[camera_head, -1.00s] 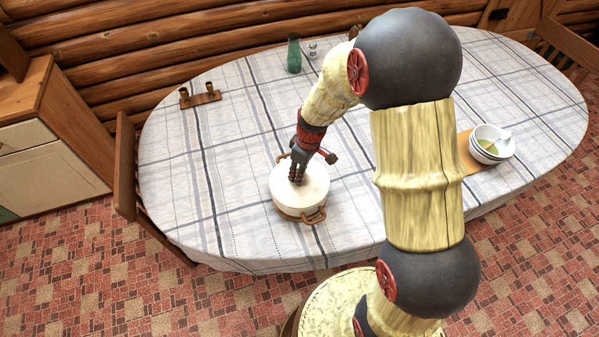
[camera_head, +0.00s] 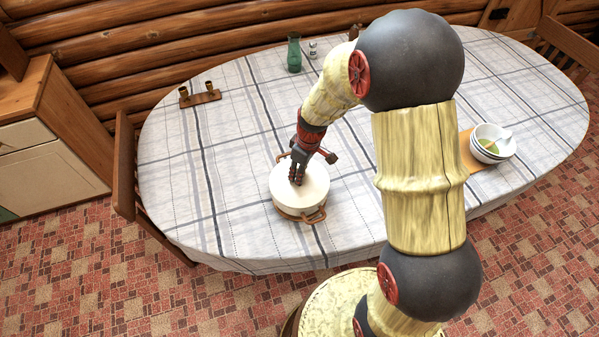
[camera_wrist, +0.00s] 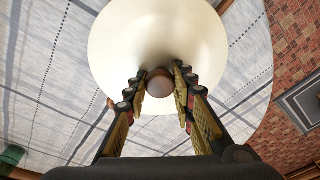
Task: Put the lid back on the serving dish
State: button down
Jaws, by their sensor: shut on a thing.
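The cream serving dish (camera_head: 290,211) stands near the front edge of the table, with brown handles showing at its near and far sides. The round cream lid (camera_head: 313,182) is on top of it or just above it; I cannot tell whether it is fully seated. My gripper (camera_head: 297,178) points down at the lid's middle. In the wrist view the lid (camera_wrist: 120,45) fills the upper middle, and its brown round knob (camera_wrist: 158,82) sits between the fingertips of my gripper (camera_wrist: 160,84), which are shut on it. The lid hides most of the dish there.
A green vase (camera_head: 294,54) and a small shaker stand at the back of the table. A wooden holder with two cups (camera_head: 200,97) is at the left. Stacked bowls (camera_head: 490,143) are at the right. The cloth around the dish is clear.

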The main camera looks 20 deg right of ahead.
dwell(0.3)
jog(key=c, duration=1.4)
grip_release()
jog(key=shift+o, duration=1.3)
jog(key=shift+o, duration=1.1)
jog(key=shift+r, duration=0.1)
jog(key=shift+r+p, duration=2.15)
jog(key=shift+r, duration=1.3)
jog(key=c, duration=0.3)
